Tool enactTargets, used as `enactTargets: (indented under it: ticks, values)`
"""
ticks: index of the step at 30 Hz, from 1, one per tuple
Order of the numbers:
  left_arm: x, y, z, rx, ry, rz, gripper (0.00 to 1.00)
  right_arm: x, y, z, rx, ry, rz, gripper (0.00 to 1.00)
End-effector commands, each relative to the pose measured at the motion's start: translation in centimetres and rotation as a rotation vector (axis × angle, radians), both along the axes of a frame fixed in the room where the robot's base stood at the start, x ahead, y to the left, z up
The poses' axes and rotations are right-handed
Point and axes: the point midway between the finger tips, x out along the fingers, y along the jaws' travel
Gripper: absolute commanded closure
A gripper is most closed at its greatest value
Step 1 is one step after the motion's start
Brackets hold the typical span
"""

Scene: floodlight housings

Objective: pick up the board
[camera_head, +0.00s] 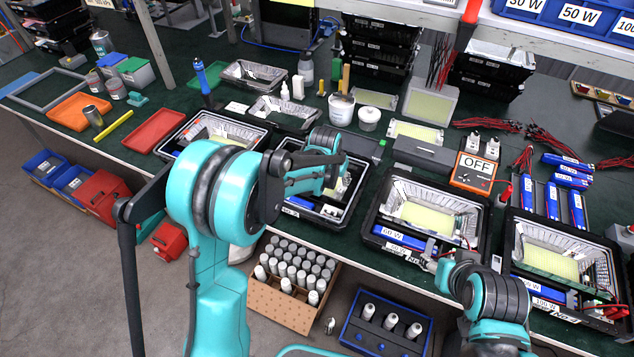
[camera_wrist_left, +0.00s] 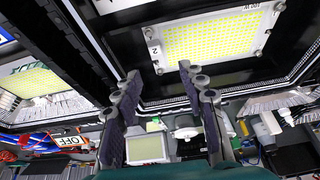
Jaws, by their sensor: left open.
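A yellow LED board (camera_wrist_left: 212,38) with a pale border and corner screws lies in a black housing in the left wrist view. A small white tag with a 2 is beside it. In the head view that housing (camera_head: 294,205) is under my left arm, which hides most of its inside. My left gripper (camera_wrist_left: 160,78) is open, its two fingers apart and empty, with the board beyond the fingertips. The gripper is over this housing in the head view (camera_head: 340,162). My right gripper (camera_head: 432,262) is at the front edge of the housing to the right; its fingers are too small to read.
More housings with yellow boards stand left (camera_head: 205,130), right (camera_head: 430,218) and far right (camera_head: 545,262). An orange meter reading OFF (camera_head: 474,172) and blue battery packs (camera_head: 551,202) are at the right. White tubs (camera_head: 341,108) and loose panels (camera_head: 430,104) stand behind.

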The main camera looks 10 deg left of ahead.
Motion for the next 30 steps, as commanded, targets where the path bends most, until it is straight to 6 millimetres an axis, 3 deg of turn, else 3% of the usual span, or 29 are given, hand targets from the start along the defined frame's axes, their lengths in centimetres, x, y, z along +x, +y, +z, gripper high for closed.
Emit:
enactTargets:
  ticks: [14, 21, 29, 30]
  values:
    - [1.8, -0.8, -4.9, 0.000, 0.007, -0.007, 0.59, 0.0, 0.0, -1.7, 0.000, 0.000, 0.000, 0.49]
    - [2.9, -1.3, -8.3, 0.001, 0.006, -0.007, 0.59, 0.0, 0.0, -3.5, 0.000, 0.000, 0.000, 0.49]
    - [3.1, -1.3, -8.6, 0.001, 0.006, -0.007, 0.59, 0.0, 0.0, -3.4, 0.000, 0.000, 0.000, 0.49]
    - [3.1, -1.3, -8.6, 0.001, 0.006, -0.007, 0.67, 0.0, 0.0, -3.4, 0.000, 0.000, 0.000, 0.49]
